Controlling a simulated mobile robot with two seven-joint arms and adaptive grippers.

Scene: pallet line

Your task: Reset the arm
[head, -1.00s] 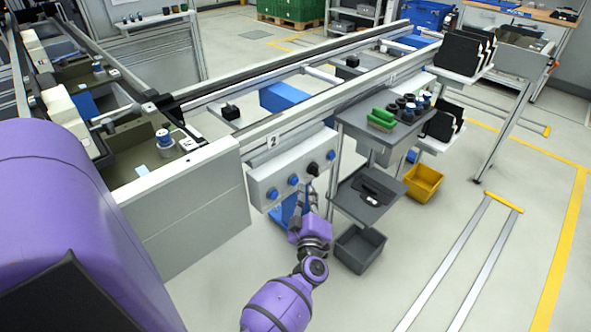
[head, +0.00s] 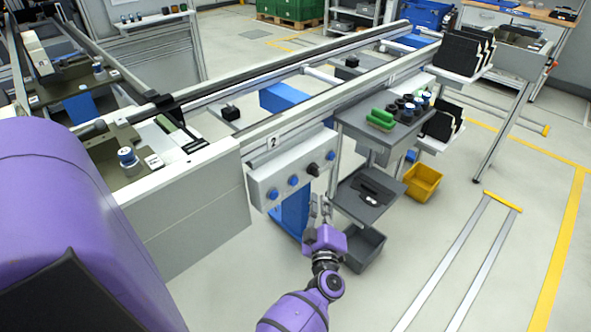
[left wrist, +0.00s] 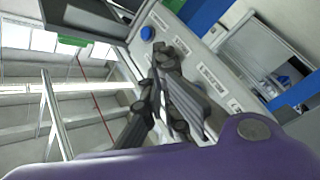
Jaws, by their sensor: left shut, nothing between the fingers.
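My left gripper (head: 321,205) is shut and empty, in front of and below the right end of the grey control panel (head: 284,186), apart from it in the head view. The panel carries blue knobs (head: 293,181) and one black knob (head: 313,169). In the left wrist view the dark fingers of my left gripper (left wrist: 165,62) are together, with the labelled panel (left wrist: 207,72) behind them and one blue knob (left wrist: 147,33) showing at upper left. My right gripper is out of view.
A grey shelf stand (head: 369,194) with green parts (head: 381,118) on top stands right of the panel. A dark grey bin (head: 366,247) sits on the floor close behind my gripper, a yellow bin (head: 423,181) farther right.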

